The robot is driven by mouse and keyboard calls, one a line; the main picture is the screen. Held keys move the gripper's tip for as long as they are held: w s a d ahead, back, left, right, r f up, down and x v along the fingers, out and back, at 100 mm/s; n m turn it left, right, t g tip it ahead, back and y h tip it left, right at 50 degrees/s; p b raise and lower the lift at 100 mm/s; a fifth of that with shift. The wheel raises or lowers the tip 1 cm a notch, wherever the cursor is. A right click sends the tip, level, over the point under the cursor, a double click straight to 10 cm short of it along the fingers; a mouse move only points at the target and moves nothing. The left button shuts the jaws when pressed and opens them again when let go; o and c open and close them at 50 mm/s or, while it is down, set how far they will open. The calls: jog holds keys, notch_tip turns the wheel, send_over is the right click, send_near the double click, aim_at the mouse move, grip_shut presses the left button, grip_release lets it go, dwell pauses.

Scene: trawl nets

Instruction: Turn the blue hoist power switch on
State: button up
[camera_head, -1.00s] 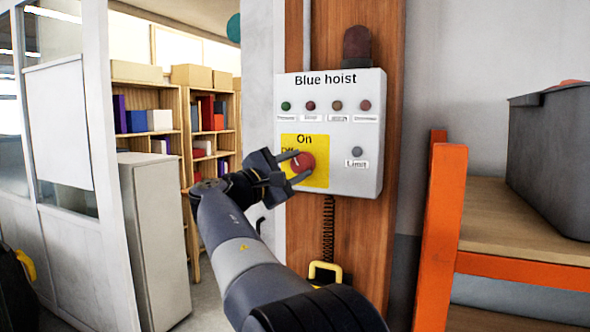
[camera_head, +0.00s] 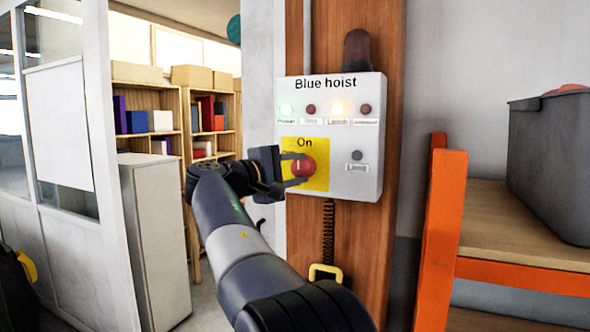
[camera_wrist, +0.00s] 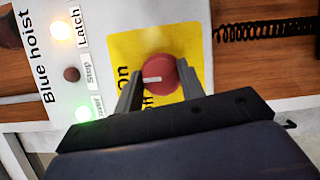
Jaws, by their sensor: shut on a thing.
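The blue hoist panel (camera_head: 350,138) is a white box fixed to a wooden post, lettered "Blue hoist". Its power switch (camera_head: 305,168) is a round red knob on a yellow plate marked On and Off. My gripper (camera_head: 297,170) is shut on the knob, one finger on each side, as the wrist view also shows. In the wrist view the white mark on the knob (camera_wrist: 165,72) points toward the word On. The green Power light (camera_head: 286,110) and the amber Latch light (camera_head: 337,109) are lit. The Stop light (camera_head: 310,110) is dark.
An orange-framed shelf (camera_head: 442,230) with a grey bin (camera_head: 553,160) stands at right. A yellow handle (camera_head: 325,272) hangs on a coiled cord below the panel. A grey cabinet (camera_head: 155,235) and bookshelves (camera_head: 160,122) stand at left.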

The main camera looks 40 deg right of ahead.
jog(key=o, duration=1)
jog(key=shift+a, duration=0.1)
jog(key=a, duration=0.3)
jog(key=s+a+b, duration=0.1)
jog(key=a, duration=0.3)
jog(key=a+b, duration=0.1)
jog(key=a, duration=0.2)
jog(key=shift+s+a+f, duration=0.1)
jog(key=shift+s+a, duration=0.15)
jog(key=shift+s, duration=0.05)
